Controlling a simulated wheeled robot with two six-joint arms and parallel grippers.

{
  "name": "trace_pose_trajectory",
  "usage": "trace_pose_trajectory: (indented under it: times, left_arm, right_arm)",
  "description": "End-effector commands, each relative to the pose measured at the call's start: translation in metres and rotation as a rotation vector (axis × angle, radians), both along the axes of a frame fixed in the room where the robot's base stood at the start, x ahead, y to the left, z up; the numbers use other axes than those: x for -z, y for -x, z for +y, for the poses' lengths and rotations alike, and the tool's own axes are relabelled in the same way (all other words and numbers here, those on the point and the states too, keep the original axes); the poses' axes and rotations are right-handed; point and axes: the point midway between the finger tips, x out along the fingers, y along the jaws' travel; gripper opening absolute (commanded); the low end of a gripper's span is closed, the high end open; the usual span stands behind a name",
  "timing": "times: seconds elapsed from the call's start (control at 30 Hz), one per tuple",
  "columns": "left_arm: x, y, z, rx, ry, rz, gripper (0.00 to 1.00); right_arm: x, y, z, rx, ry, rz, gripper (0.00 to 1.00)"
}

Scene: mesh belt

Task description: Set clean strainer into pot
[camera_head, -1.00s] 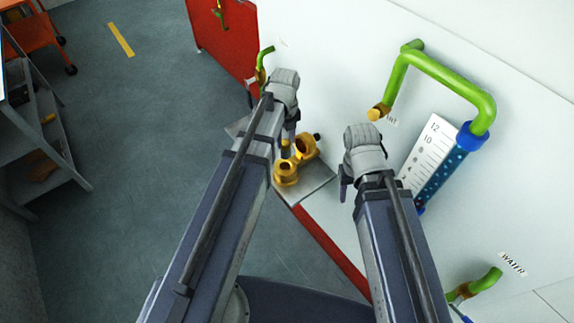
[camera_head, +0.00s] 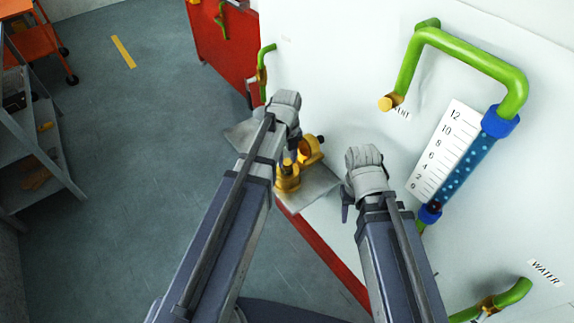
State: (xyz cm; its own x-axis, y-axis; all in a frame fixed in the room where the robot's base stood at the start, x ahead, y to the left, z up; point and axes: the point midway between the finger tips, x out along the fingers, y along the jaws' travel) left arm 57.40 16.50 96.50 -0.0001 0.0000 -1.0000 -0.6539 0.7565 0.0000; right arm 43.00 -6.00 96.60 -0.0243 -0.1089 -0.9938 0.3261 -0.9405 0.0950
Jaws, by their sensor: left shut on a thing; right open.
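The brass pot (camera_head: 290,183) sits on a grey plate fixed low on the white wall, with a second round brass part (camera_head: 308,151) joined behind it. My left gripper (camera_head: 291,150) is shut, pointing down just above the pot's mouth. A small gold piece (camera_head: 287,164) shows below its fingers, at or in the mouth; it appears to be the strainer. The fingers and arm hide most of it, and I cannot tell how deep it sits. My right gripper (camera_head: 346,207) is open and empty, to the right of the pot and apart from it.
The grey plate (camera_head: 318,188) has a red edge below it. To the right are a green pipe (camera_head: 470,57), a blue sight gauge (camera_head: 463,165) and its scale. A red cabinet (camera_head: 226,45) stands behind. Grey shelving is at far left, with open floor between.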

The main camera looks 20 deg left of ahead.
Motion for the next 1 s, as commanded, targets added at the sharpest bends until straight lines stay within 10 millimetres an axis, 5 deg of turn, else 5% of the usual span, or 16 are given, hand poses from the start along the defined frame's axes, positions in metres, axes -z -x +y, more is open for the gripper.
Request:
trace_pose_trajectory:
  times: [0.07, 0.5, 0.53, 0.77, 1.0]
  left_arm:
    - [0.0139, 0.0000, 0.0000, 0.000, 0.000, 0.000, 0.00]
    - [0.0169, 0.0000, 0.0000, 0.000, 0.000, 0.000, 0.00]
    - [0.0151, 0.0000, 0.0000, 0.000, 0.000, 0.000, 0.44]
    - [0.0148, 0.0000, 0.0000, 0.000, 0.000, 0.000, 0.70]
    - [0.0147, 0.0000, 0.0000, 0.000, 0.000, 0.000, 0.71]
  right_arm:
    - [0.0139, 0.0000, 0.0000, 0.000, 0.000, 0.000, 0.50]
    - [0.0169, 0.0000, 0.0000, 0.000, 0.000, 0.000, 0.50]
    - [0.0151, 0.0000, 0.0000, 0.000, 0.000, 0.000, 0.50]
    - [0.0148, 0.0000, 0.0000, 0.000, 0.000, 0.000, 0.50]
    - [0.0147, 0.0000, 0.0000, 0.000, 0.000, 0.000, 0.50]
